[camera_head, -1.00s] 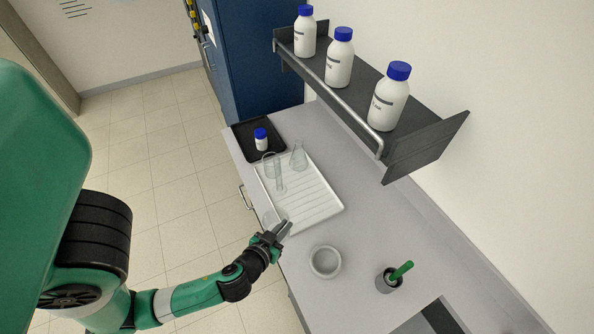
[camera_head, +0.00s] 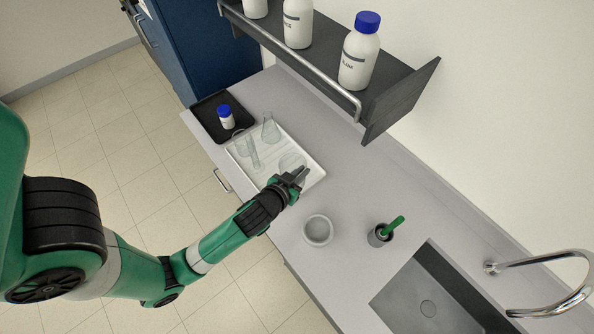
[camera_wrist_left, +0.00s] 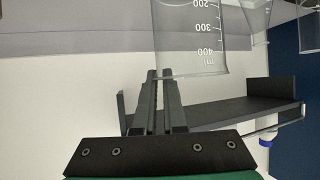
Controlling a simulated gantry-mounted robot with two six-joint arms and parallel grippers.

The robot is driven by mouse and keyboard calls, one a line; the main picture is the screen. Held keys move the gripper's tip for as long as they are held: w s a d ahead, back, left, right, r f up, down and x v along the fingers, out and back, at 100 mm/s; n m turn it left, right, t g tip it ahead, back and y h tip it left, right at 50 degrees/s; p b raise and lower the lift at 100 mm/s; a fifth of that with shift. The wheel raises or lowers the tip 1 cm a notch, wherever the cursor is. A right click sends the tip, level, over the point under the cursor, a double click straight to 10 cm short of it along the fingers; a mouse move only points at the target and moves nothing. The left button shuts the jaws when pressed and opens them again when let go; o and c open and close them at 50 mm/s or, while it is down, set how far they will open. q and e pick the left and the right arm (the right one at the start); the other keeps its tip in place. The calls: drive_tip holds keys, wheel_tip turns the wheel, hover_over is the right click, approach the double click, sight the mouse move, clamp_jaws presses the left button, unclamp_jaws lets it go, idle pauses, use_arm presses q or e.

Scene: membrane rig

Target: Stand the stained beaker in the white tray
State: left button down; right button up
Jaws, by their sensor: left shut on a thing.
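My left gripper (camera_head: 300,176) is shut on the rim of a clear glass beaker (camera_head: 291,160), over the right end of the white tray (camera_head: 316,180). In the left wrist view the fingertips (camera_wrist_left: 165,76) pinch the wall of the beaker (camera_wrist_left: 190,40), which has white ml marks. No stain is clear on it. I cannot tell whether its base touches the tray. A measuring cylinder (camera_head: 253,152), a conical flask (camera_head: 270,130) and another glass vessel (camera_head: 241,142) stand at the tray's far left part. My right gripper is not in view.
A black tray (camera_head: 207,121) with a blue-capped bottle (camera_head: 226,118) lies beyond the white tray. A white bowl (camera_head: 318,230) and a dark pot with a green-handled tool (camera_head: 380,235) stand nearer. A sink (camera_head: 440,300) is at right; a shelf (camera_head: 385,105) with bottles overhangs the back.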

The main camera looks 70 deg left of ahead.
sight(299, 164)
use_arm(q)
drive_tip(key=a+f, duration=0.1)
drive_tip(key=w+a+f+b, duration=0.1)
drive_tip(key=a, duration=0.1)
drive_tip(key=shift+w+f+b, duration=0.15)
drive_tip(key=shift+b, duration=0.15)
drive_tip(key=a+f, duration=0.1)
drive_tip(key=w+a+f, duration=0.1)
drive_tip(key=a+f+b, duration=0.1)
drive_tip(key=f, duration=0.1)
drive_tip(key=shift+w+a, duration=0.35)
drive_tip(key=shift+w+a+f, duration=0.25)
drive_tip(key=shift+a, duration=0.05)
drive_tip(key=shift+w+a+f+b, duration=0.1)
drive_tip(key=shift+f+b, duration=0.1)
drive_tip(key=shift+f, duration=0.75)
drive_tip(key=shift+a+f+b, duration=0.1)
drive_tip(key=shift+f+b, duration=0.05)
drive_tip(key=shift+f, duration=0.75)
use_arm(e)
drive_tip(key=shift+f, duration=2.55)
use_arm(q)
drive_tip(key=shift+f, duration=0.2)
drive_tip(key=c, duration=1)
unclamp_jaws()
drive_tip(key=shift+r, duration=0.1)
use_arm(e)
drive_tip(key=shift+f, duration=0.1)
